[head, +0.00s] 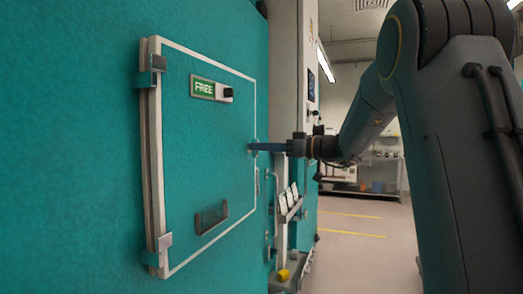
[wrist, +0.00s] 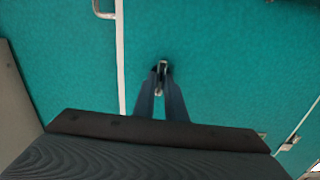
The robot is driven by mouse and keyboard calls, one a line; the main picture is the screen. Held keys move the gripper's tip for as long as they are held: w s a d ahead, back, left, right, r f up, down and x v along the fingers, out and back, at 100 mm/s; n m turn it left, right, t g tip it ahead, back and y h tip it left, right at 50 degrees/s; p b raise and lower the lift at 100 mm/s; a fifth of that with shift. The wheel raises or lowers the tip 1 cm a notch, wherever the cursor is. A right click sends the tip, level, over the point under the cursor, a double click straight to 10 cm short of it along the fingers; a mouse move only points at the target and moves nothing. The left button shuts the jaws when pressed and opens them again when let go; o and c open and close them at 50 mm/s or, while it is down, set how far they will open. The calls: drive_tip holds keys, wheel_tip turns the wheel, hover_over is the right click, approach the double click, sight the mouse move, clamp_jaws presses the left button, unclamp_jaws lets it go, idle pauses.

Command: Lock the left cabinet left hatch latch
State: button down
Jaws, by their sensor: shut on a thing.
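The hatch (head: 180,150) is a teal panel with a white outline on the teal cabinet wall, and it looks closed. A green sign reading FREE (head: 203,88) with a dark knob is on its upper part. A dark handle (head: 211,216) is on its lower part. My gripper (head: 254,147) reaches in from the right to the hatch's right edge. In the wrist view my gripper (wrist: 161,90) is shut on a small metal latch (wrist: 162,66), just right of the white line (wrist: 120,60). The fingers hide part of the latch, and its angle is hard to tell.
Right of the hatch are a rack with white cards (head: 288,201) and a yellow object (head: 283,275) low down. The floor with yellow lines (head: 350,234) is open at right.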

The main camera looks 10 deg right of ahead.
drive_tip(key=shift+w+d+f+m+b, duration=0.1)
drive_tip(key=shift+m+b, duration=1.35)
drive_tip(key=shift+m, duration=1.4)
drive_tip(key=shift+w+f+m+b, duration=0.15)
drive_tip(key=shift+m+b, duration=1.25)
drive_tip(key=shift+m, duration=1.5)
drive_tip(key=shift+s+d+f+m+b, duration=0.1)
drive_tip(key=shift+m+b, duration=1.35)
drive_tip(key=shift+m, duration=1.4)
drive_tip(key=c, duration=1.8)
unclamp_jaws()
